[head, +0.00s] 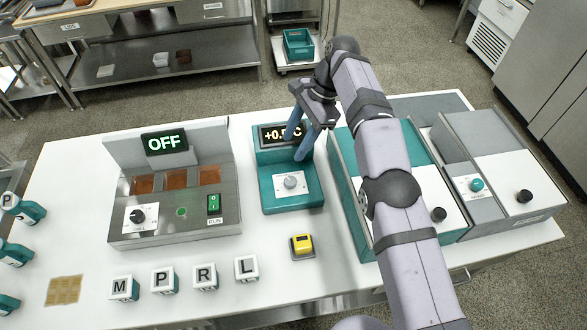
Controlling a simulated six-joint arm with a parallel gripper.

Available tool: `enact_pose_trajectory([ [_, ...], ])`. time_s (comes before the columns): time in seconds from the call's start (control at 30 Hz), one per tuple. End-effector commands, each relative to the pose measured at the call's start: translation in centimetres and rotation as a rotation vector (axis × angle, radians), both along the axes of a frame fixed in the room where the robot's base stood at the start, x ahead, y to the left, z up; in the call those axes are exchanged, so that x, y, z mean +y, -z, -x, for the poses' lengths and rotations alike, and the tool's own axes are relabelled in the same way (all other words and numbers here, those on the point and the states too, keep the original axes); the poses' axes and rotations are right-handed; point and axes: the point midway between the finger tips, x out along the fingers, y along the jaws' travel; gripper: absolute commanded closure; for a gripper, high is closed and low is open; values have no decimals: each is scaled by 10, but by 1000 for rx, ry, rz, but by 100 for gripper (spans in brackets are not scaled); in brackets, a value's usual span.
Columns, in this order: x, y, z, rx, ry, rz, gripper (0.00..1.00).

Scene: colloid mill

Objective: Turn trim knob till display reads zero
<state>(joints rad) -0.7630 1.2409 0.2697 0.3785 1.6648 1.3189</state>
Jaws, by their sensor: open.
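The trim knob (291,181) is a small light-grey knob on the sloped front of a teal box (293,202). The box's dark display (272,133) shows lit characters that begin "+0." and end in "C"; a finger of my gripper covers part of the reading. My gripper (297,148) is open, with its two blue fingers pointing down in front of the display. The fingers are above and behind the knob in the picture, apart from it and empty.
Left is a metal unit (225,219) with an "OFF" display (165,143). Two lidded machines (448,215) (540,193) stand right. A yellow-topped block (302,245) and lettered blocks (205,276) sit at the front. Bare white tabletop (330,290) lies between the blocks and my arm.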

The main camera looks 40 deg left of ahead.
Motion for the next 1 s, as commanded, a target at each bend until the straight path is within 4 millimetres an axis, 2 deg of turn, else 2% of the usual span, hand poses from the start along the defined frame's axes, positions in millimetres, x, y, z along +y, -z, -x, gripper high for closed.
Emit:
enact_pose_trajectory([
  [0.03,-1,-15,-3,-15,6,-14,53],
  [0.1,-8,-29,-3,-12,13,-12,53],
  [0.27,-25,-35,9,42,38,23,53],
  [0.37,-32,-26,16,69,81,37,53],
  [0.47,-38,-7,23,94,147,54,53],
  [0.7,-46,62,33,125,348,97,53],
  [0.77,-43,69,26,108,398,83,53],
  [0.9,-30,70,8,64,477,37,53],
  [1.0,-28,70,3,57,508,29,53],
])
